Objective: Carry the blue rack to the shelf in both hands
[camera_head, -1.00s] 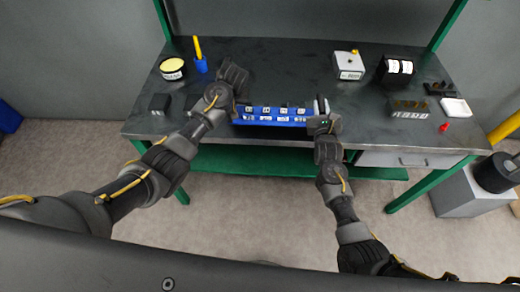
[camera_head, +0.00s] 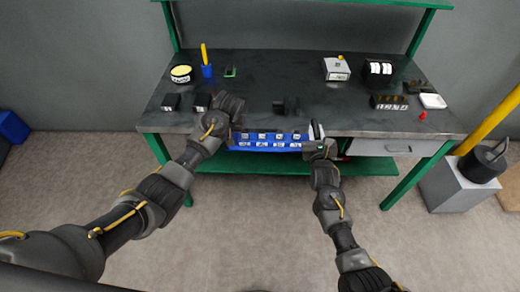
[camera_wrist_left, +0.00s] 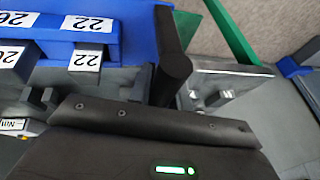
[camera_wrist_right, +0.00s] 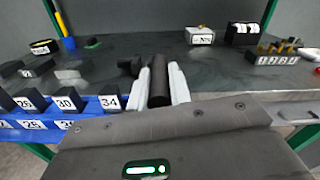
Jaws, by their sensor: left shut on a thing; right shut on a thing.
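The blue rack (camera_head: 265,148) is held level between my two grippers, just in front of the bench's front edge. It carries a row of black blocks with white number labels. In the left wrist view the rack (camera_wrist_left: 120,42) shows labels such as 22. My left gripper (camera_head: 230,128) is shut on the rack's left end, by a black bar (camera_wrist_left: 172,65). My right gripper (camera_head: 318,145) is shut on a black upright handle (camera_wrist_right: 159,80) at the rack's right end. A green shelf (camera_head: 300,3) spans the top of the head view above the bench.
The dark bench (camera_head: 250,92) carries a yellow-topped tin (camera_head: 181,74), a blue cup (camera_head: 207,71), black blocks (camera_head: 285,106), a white box (camera_head: 336,69) and a white tray (camera_head: 433,101). A lower green shelf (camera_head: 360,167) runs under it. A grey pedestal (camera_head: 455,188) stands right.

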